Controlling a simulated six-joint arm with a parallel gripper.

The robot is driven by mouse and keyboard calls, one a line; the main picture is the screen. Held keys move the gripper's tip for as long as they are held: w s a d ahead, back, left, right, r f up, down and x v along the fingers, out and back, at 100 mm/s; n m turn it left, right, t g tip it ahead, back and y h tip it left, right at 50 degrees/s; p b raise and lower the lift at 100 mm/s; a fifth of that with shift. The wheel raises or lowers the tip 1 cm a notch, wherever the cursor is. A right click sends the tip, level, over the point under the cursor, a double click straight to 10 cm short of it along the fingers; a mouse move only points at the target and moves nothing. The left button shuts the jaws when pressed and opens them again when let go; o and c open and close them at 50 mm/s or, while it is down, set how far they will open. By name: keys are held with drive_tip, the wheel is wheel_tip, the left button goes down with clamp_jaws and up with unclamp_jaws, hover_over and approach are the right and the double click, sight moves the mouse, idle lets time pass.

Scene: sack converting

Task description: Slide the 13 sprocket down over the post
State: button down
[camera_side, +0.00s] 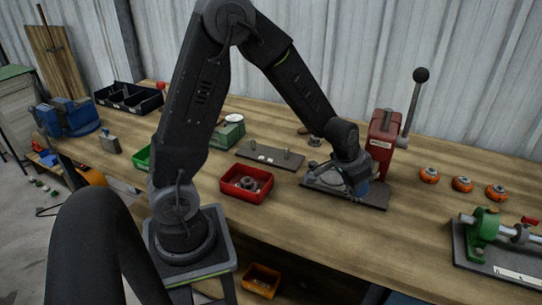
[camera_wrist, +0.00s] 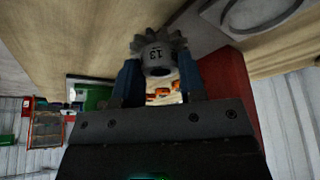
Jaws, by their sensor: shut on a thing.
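The 13 sprocket (camera_wrist: 157,52) is grey and toothed, with its hub and the number 13 facing the wrist camera. My gripper (camera_wrist: 159,68) has its two blue fingers shut on the hub, one on each side. In the side view my gripper (camera_side: 357,188) is low over the dark base plate (camera_side: 372,203) in front of the red lever press. The sprocket cannot be made out there. A separate dark plate (camera_side: 258,152) with short upright pegs (camera_side: 287,154) lies left of the gripper. I cannot tell which upright is the post, nor whether the sprocket touches one.
The red press (camera_side: 382,130) with its tall lever (camera_side: 415,100) stands close behind the gripper. A red tray (camera_side: 236,190) holding metal parts is to the left. Several orange round parts (camera_side: 462,184) and a green-ended fixture (camera_side: 484,226) are to the right. Bench between is clear.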

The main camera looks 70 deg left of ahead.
drive_tip(key=shift+r, duration=0.1)
idle(0.4)
drive_tip(key=shift+a+r+n+y, duration=0.3)
drive_tip(key=shift+a+n, duration=0.15)
drive_tip(key=shift+n, duration=0.35)
drive_tip(key=s+a+r+n+g+y, duration=0.15)
drive_tip(key=a+n, duration=0.25)
drive_tip(key=a, duration=0.5)
drive_tip(key=s+a+r+n+y, duration=0.1)
drive_tip(key=s+a+n, duration=0.25)
drive_tip(key=a, duration=0.55)
wheel_tip(320, 180, up, 3)
drive_tip(key=n+g+y, duration=0.1)
drive_tip(key=n+g, duration=0.2)
drive_tip(key=n, duration=0.6)
hover_over(254, 141)
drive_tip(key=shift+d+f, duration=0.1)
drive_tip(key=shift+f, duration=0.05)
drive_tip(key=shift+f, duration=3.4)
drive_tip(key=shift+f, duration=1.4)
